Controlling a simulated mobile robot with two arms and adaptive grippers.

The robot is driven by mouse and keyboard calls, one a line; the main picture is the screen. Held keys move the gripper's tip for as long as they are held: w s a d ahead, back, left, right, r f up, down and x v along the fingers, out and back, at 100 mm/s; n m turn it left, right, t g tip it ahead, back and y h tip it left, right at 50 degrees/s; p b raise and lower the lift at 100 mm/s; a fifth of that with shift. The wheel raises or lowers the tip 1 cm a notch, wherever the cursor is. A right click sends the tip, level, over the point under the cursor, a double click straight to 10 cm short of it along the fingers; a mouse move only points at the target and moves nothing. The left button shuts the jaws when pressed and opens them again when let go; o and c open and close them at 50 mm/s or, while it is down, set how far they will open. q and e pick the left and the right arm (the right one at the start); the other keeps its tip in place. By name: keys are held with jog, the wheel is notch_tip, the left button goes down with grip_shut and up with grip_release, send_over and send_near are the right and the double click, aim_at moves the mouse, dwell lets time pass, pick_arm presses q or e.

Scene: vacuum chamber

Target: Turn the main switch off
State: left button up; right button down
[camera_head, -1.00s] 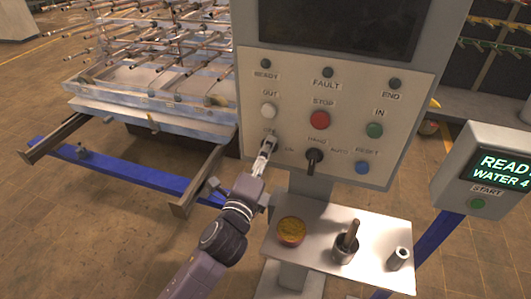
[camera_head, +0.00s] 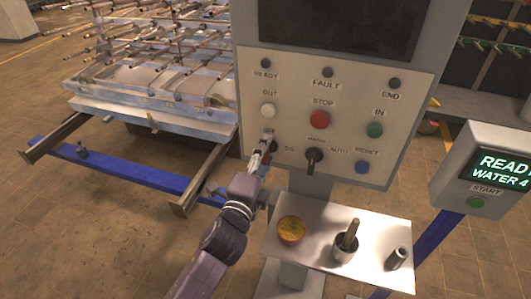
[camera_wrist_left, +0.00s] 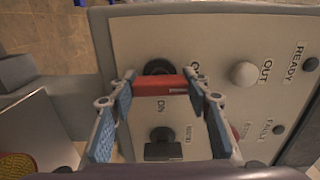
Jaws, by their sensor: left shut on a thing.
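The main switch shows in the head view (camera_head: 270,140) as a dark knob low on the left of the control panel (camera_head: 410,118). In the left wrist view its red handle (camera_wrist_left: 172,84) lies crosswise between the blue finger pads. A label reading "ON" is beside it; another label near its end is partly hidden. My left gripper (camera_head: 264,152) is at the switch and is shut on the red handle; it also shows in the wrist view (camera_wrist_left: 163,88). The fingers hide part of the switch. My right gripper is not in view.
A black selector knob (camera_head: 313,158) sits just right of the switch, with a red stop button (camera_head: 319,119) above. A small shelf (camera_head: 370,268) below holds a yellow-topped round item (camera_head: 291,230). A metal rack (camera_head: 150,85) stands at left.

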pick_arm(q)
jog(key=o, duration=1.2)
jog(key=shift+f, duration=0.1)
jog(key=shift+c, duration=0.2)
jog(key=v, duration=1.2)
